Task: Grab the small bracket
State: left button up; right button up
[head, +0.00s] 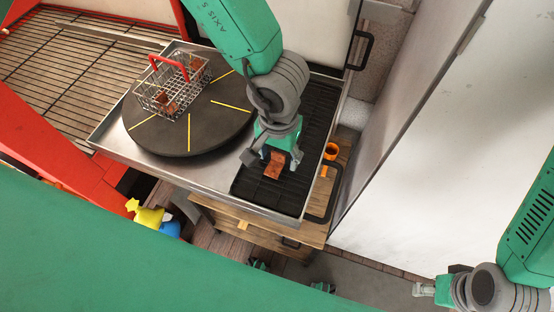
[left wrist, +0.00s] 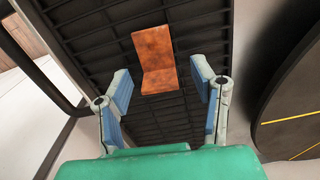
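The small bracket is a rusty orange-brown L-shaped piece (head: 275,167) lying on the black ribbed mat (head: 262,189). In the left wrist view the bracket (left wrist: 154,52) sits just past and between the fingertips, with one flange toward me. My left gripper (head: 277,157) is open and empty above the bracket, its blue-padded fingers (left wrist: 168,92) apart on either side. I see no contact with the bracket. My right gripper (head: 424,290) is far off at the lower right, away from the mat; its fingers are too small to read.
A wire basket (head: 187,101) with a red handle holds rusty pieces on the dark round turntable (head: 212,140) left of the mat. An orange cup (head: 331,151) stands right of the tray (head: 112,137). A white wall or panel is on the right.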

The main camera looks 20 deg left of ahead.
pick_arm(q)
grip_shut()
